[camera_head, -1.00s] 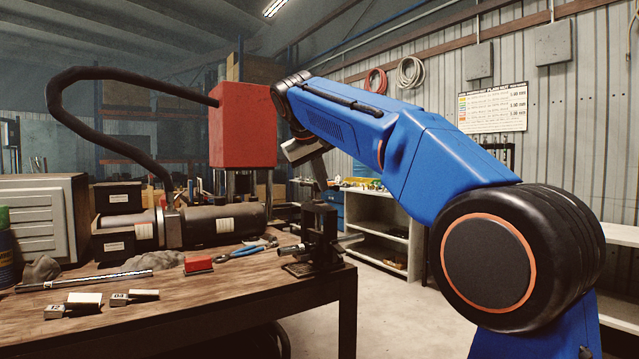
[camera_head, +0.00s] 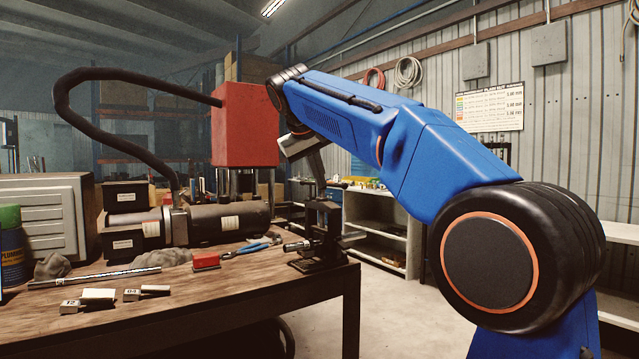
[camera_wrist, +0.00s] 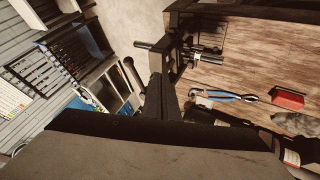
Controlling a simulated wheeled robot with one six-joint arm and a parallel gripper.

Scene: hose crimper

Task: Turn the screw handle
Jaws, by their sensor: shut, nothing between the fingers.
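A dark clamp-like tool (camera_head: 320,242) stands at the right end of the workbench. It also shows in the wrist view (camera_wrist: 186,48). A short bar (camera_wrist: 146,45) sticks out from it past the bench edge, and a metal screw-like part (camera_wrist: 208,57) points inward over the wood. I cannot tell which of these is the screw handle. My gripper (camera_wrist: 163,82) is shut and empty, its dark fingers close to the tool. In the head view my arm hides part of it, and contact with the tool cannot be made out.
Blue-handled pliers (camera_head: 246,249) and a red block (camera_head: 206,261) lie left of the tool on the workbench (camera_head: 220,290). A red press head (camera_head: 245,125) rises close behind my wrist. White shelves (camera_head: 385,225) stand at right, with bare floor before them.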

